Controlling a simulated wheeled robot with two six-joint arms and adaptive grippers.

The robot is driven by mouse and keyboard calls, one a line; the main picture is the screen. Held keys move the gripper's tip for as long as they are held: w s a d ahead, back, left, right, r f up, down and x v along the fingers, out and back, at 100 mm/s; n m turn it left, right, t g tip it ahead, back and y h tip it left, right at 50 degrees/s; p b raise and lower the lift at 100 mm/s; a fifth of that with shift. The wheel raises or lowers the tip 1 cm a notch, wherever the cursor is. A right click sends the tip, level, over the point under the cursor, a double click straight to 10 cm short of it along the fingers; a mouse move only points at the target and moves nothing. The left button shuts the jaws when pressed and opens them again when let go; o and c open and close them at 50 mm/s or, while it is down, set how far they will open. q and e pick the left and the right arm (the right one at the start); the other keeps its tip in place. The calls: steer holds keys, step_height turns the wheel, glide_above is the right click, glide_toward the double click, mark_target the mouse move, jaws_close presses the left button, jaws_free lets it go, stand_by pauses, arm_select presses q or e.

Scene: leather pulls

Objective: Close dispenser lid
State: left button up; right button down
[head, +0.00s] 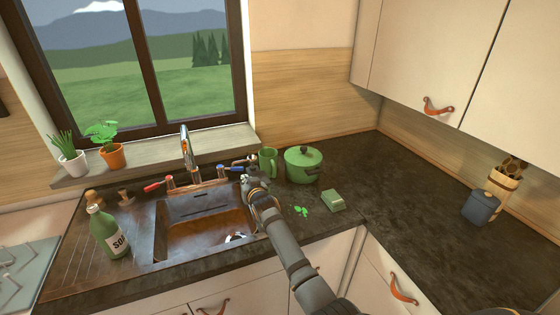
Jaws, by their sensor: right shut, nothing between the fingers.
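A green bottle (108,233) with a label that reads "SO" and more, like a soap dispenser, stands on the counter left of the sink. A brown cap (94,197) is at its top; it is too small to tell whether it is open or shut. My right gripper (248,172) is shut and empty. It is over the right rim of the sink, near the blue tap handle and well to the right of the bottle. My left gripper is not in view.
The sink (207,218) with a tap (187,155) and red and blue handles lies between bottle and gripper. A green mug (268,162), green pot (303,166), sponge (333,200) and green bits (301,211) are on the right. A grey box (480,207) stands farther right.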

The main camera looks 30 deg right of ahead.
steer(key=r+p, duration=0.1)
steer(key=r, duration=0.1)
steer(key=r+p, duration=0.2)
steer(key=shift+w+d, duration=0.1)
steer(key=shift+w, duration=0.1)
steer(key=b+v, duration=0.2)
steer(key=v, duration=0.8)
steer(key=shift+s+a, duration=0.25)
steer(key=shift+s, duration=0.05)
